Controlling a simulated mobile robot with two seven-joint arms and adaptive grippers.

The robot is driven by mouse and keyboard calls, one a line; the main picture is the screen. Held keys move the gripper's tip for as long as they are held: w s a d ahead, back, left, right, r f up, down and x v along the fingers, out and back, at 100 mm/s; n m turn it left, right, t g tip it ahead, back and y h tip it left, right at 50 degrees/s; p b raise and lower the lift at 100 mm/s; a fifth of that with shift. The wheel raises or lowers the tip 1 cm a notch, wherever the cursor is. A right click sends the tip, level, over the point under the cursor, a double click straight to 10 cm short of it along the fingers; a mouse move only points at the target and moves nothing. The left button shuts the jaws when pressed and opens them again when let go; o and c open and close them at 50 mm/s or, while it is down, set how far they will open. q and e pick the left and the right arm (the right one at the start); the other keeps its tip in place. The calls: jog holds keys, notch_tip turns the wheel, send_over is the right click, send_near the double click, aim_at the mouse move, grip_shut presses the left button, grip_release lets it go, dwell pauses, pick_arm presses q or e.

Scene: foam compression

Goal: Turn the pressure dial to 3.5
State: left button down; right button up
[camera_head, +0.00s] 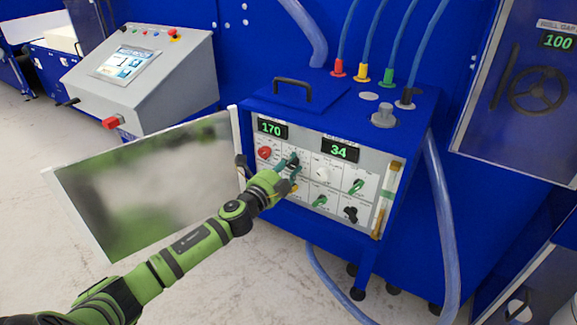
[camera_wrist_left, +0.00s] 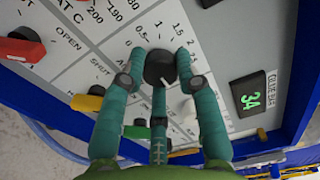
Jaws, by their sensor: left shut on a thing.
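The pressure dial is a black round knob (camera_wrist_left: 160,66) with a printed scale beside it in the left wrist view, with 0.5, 1, 1.5 and 2 legible. A small pale mark shows at the knob's lower edge; its exact reading cannot be told. My left gripper (camera_wrist_left: 161,72) is shut on the dial, its teal fingers around the knob. In the head view my left gripper (camera_head: 288,168) reaches the upper middle of the control panel (camera_head: 330,176) and partly hides the dial. My right gripper is not in view.
A red knob (camera_head: 264,153) is left of the dial and a white knob (camera_head: 323,173) right of it. Green and black knobs sit lower right. Displays read 170 (camera_head: 272,128) and 34 (camera_head: 340,151). An open panel door (camera_head: 150,180) stands left, behind my left arm.

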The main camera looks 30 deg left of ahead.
pick_arm(q)
jog(key=shift+r, duration=0.1)
dwell(0.3)
jog(key=c, duration=0.9)
grip_release()
jog(key=shift+d, duration=0.1)
jog(key=shift+s, duration=0.1)
jog(key=s+a, duration=0.1)
jog(key=s, duration=1)
jog(key=shift+s, duration=0.35)
